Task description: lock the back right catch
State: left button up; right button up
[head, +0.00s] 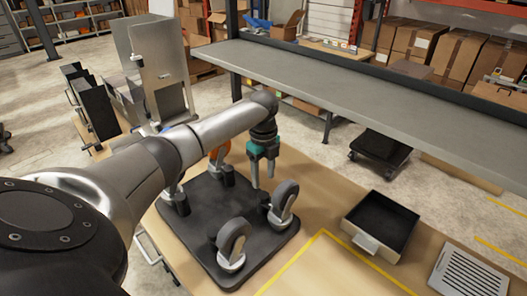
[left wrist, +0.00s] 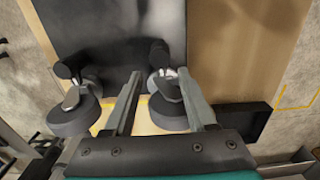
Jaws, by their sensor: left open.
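A black plate (head: 205,225) lies on the table and bears several wheeled casters with black catches. The front casters are the near one (head: 231,243) and the right one (head: 284,203). A back left caster (head: 176,198) stands behind my arm. The back right caster (head: 220,170), with an orange part, is partly hidden by my arm. My left gripper (head: 263,178) is open and empty, pointing down above the plate's right part. In the left wrist view, its fingers (left wrist: 161,75) are apart, with a caster wheel (left wrist: 70,118) left and another (left wrist: 168,112) between and behind the fingers. I cannot tell whether the catches are locked.
A black open bin (head: 382,222) and a grey slotted tray (head: 468,275) stand right of the plate. A long grey shelf (head: 350,85) crosses behind. Dark upright holders (head: 95,105) stand at the back left. Yellow tape marks the bare table between plate and bin.

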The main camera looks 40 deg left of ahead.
pick_arm(q)
notch_tip(320, 180, up, 9)
jog(key=shift+f, duration=0.15)
jog(key=shift+f, duration=0.1)
dwell(0.5)
